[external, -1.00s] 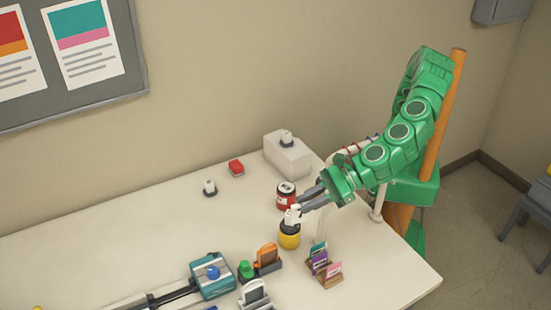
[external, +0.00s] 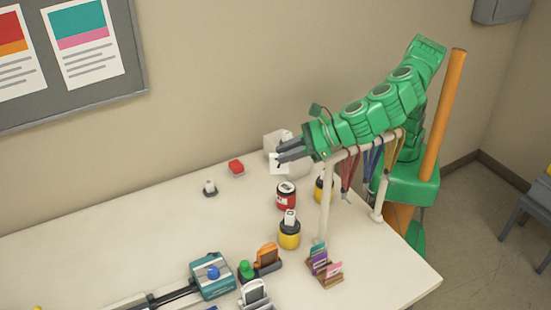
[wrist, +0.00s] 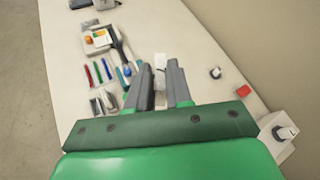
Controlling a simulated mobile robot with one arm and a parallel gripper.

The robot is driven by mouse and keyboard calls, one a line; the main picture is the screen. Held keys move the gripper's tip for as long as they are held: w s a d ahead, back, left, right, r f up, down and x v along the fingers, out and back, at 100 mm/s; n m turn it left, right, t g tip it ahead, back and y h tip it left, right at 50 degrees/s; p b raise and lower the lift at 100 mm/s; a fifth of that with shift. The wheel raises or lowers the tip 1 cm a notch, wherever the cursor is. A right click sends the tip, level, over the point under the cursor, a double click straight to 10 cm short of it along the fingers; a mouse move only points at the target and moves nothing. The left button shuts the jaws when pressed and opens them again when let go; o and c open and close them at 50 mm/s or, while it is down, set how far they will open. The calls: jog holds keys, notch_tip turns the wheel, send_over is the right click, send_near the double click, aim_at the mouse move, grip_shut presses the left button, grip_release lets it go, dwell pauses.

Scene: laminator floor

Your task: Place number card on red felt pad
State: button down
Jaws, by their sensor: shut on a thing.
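My gripper (external: 284,154) is shut on a small white number card (external: 278,164) with a dark digit that looks like a 7. It holds the card raised above the back of the table, in front of the white box. In the wrist view, my gripper (wrist: 158,66) has a strip of white between its two grey fingers. A small red block-like thing (external: 236,167), possibly the red felt pad, sits on the table to the left of my gripper. It also shows in the wrist view (wrist: 243,91). I cannot make out its surface.
A white box (external: 273,142) stands at the back. A red canister (external: 286,201), a yellow holder with another white card (external: 290,240) and a lanyard rack (external: 326,205) are nearby. A small black-based stand (external: 210,192) is left of the red thing. The left tabletop is mostly clear.

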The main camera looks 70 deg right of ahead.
jog(key=w+d+m+h, duration=0.3)
jog(key=w+d, duration=0.3)
jog(key=d, duration=0.3)
jog(key=w+d+m+h, duration=0.3)
jog(key=w+d, duration=0.3)
jog(key=d, duration=0.3)
jog(key=w+d+m+g+h, duration=0.2)
jog(key=d+m+h, duration=0.15)
jog(key=d, duration=0.75)
jog(key=w+d+m+g+h, duration=0.2)
jog(key=d+m+h, duration=0.15)
jog(key=d, duration=0.75)
send_over(237, 166)
jog(key=shift+f, duration=14.05)
jog(key=shift+s+a+f, duration=0.1)
jog(key=shift+s+f, duration=0.05)
jog(key=shift+f, duration=1.35)
